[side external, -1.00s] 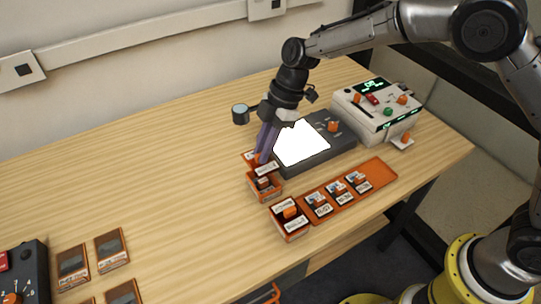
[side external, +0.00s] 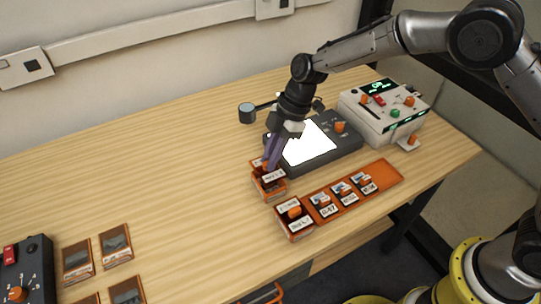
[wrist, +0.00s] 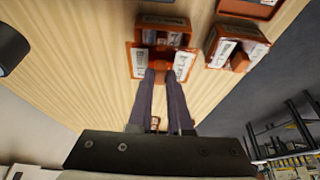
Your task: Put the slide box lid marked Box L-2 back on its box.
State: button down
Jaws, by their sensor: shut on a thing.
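My gripper (side external: 270,164) is shut on the orange knob of a flat orange lid with white labels; the fingers pinch the knob in the wrist view (wrist: 160,72). The lid (side external: 274,177) is just over the orange slide box (side external: 270,190) in the side view. The wrist view shows the lid (wrist: 138,62) nearer to me, with the box (wrist: 163,22) partly showing beyond its edge and slides inside. Whether lid and box touch, I cannot tell. The label text is too small to read surely.
A second orange box (side external: 294,220) with a knob stands close at the right, beside an orange tray (side external: 383,174) of several labelled pieces. A dark light panel (side external: 345,150) with a lit screen is right behind.

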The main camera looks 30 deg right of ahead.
jog(key=shift+f, duration=0.2)
jog(key=shift+f, duration=0.55)
jog(key=shift+f, duration=0.15)
jog(key=shift+f, duration=0.45)
jog(key=shift+f, duration=0.25)
dwell(0.5)
dwell(0.5)
jog(key=c, duration=0.8)
grip_release()
jog(key=shift+o, duration=0.2)
jog(key=shift+r, duration=0.15)
